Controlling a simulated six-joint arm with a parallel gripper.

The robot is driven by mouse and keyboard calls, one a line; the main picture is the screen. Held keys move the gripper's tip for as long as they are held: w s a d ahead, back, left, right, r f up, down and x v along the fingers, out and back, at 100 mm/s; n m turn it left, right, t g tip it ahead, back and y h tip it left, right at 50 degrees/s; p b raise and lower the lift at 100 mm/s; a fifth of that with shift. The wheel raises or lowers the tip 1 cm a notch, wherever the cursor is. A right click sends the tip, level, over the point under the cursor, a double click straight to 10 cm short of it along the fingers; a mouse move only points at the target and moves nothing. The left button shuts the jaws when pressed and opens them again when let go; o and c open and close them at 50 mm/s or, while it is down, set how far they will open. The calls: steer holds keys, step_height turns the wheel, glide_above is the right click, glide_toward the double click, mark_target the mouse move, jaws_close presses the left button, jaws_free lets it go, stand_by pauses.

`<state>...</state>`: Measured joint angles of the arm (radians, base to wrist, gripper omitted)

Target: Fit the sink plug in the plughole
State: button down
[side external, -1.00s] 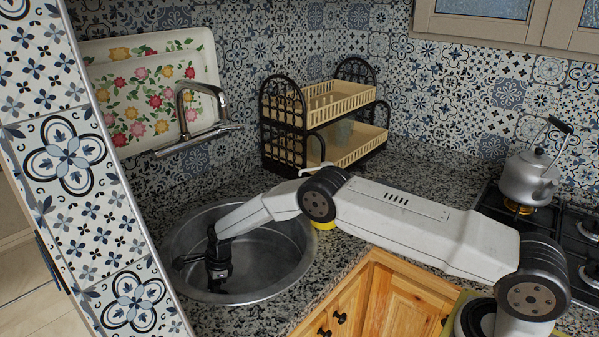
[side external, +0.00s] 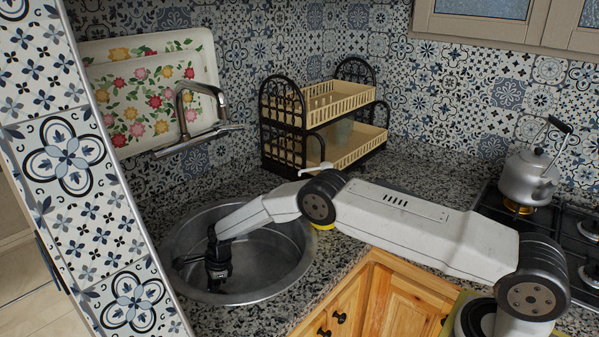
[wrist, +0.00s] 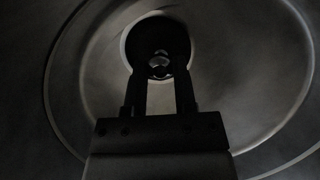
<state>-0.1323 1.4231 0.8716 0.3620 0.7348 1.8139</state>
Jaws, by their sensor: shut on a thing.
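My gripper (side external: 217,286) points down inside the round steel sink (side external: 278,262), low over its floor. In the wrist view the two dark fingers of my gripper (wrist: 160,72) are shut on the sink plug (wrist: 159,66), whose small shiny part shows between the fingertips. A dark disc surrounds this part, with the pale rim of the plughole (wrist: 125,48) around it. The view is dim, and I cannot tell whether the plug is seated or just above the hole. In the side view, my gripper hides the plug and plughole.
A chrome tap (side external: 187,105) reaches over the sink from the back. A two-tier dish rack (side external: 335,105) stands behind on the granite counter (side external: 420,178). Floral trays (side external: 118,85) lean on the wall. A kettle (side external: 528,178) stands on the hob at right.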

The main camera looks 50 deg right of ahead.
steer(key=shift+s+a+f, duration=0.15)
steer(key=shift+s+f, duration=0.3)
steer(key=shift+f, duration=0.1)
jaws_free()
steer(key=shift+r, duration=0.1)
steer(key=shift+w+r, duration=0.15)
steer(key=shift+r, duration=0.85)
steer(key=shift+w+r, duration=0.1)
steer(key=shift+r, duration=0.85)
step_height(320, 180, up, 6)
steer(key=shift+r, duration=0.2)
